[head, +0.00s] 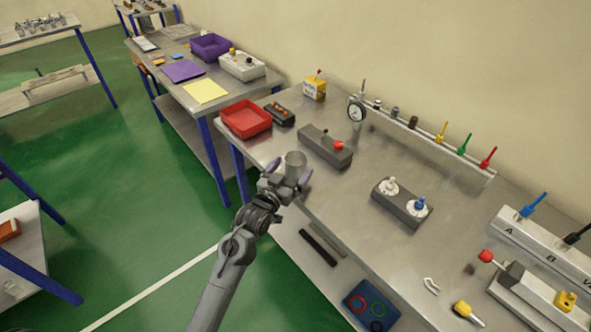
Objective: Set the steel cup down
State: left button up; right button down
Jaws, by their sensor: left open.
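The steel cup (296,161) shows as a small grey cylinder near the front left edge of the steel workbench (340,195). It looks upright. My left gripper (290,173) is at the cup, with its purple-tipped fingers apart, one on each side of it. The gripper is open. The cup's lower part is hidden by the gripper, so I cannot tell whether its base touches the bench. My right gripper is out of view.
Behind the cup stands a grey block with a red knob (338,146). A red tray (246,119) is at the back left. A grey block with white and blue fittings (402,200) is to the right. Bare bench lies between the blocks.

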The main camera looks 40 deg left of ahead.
aim_at(300, 158)
pick_arm(q)
jog(key=x, duration=0.4)
jog(key=shift+w+d+r+b, duration=0.1)
jog(key=shift+d+r+b, duration=0.15)
jog(key=shift+b, duration=0.15)
jog(key=shift+f, duration=0.1)
jog(key=c, duration=1.1)
jog(key=shift+c, duration=0.3)
